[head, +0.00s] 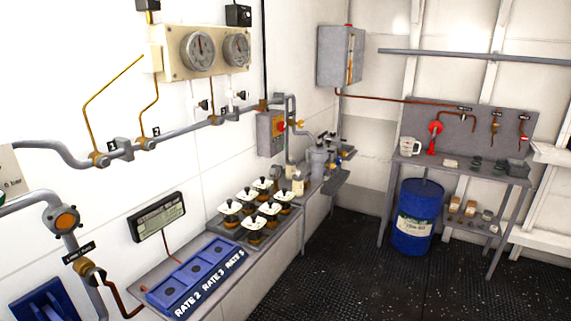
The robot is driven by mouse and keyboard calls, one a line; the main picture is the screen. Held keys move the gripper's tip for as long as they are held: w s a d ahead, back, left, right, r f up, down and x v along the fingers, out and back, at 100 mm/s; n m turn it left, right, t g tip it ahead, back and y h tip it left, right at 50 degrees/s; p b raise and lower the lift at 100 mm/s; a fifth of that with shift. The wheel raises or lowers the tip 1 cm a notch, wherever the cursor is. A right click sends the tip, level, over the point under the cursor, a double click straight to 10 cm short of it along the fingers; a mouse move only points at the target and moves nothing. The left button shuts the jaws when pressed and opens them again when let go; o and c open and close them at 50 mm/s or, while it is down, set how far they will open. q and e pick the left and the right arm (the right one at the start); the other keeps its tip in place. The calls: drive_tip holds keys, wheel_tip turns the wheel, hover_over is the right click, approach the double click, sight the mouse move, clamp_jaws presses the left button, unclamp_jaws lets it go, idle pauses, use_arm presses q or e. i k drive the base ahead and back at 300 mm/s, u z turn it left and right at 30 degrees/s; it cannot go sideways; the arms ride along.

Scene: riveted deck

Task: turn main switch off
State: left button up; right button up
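No label reading main switch is legible, so I cannot tell for sure which is the main switch. Neither of my grippers is in view.
A wall bench (143,285) holds blue RATE trays (196,274) and several white-topped jars. Pipes and gauges (198,51) line the wall above. A blue drum (417,217) stands by a grey workbench (479,172) at the right. The dark deck (350,270) between is clear.

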sight(281, 126)
drive_tip(key=i, duration=0.25)
drive_tip(key=z, duration=1.3)
drive_tip(key=i, duration=2.1)
drive_tip(key=u, duration=2.15)
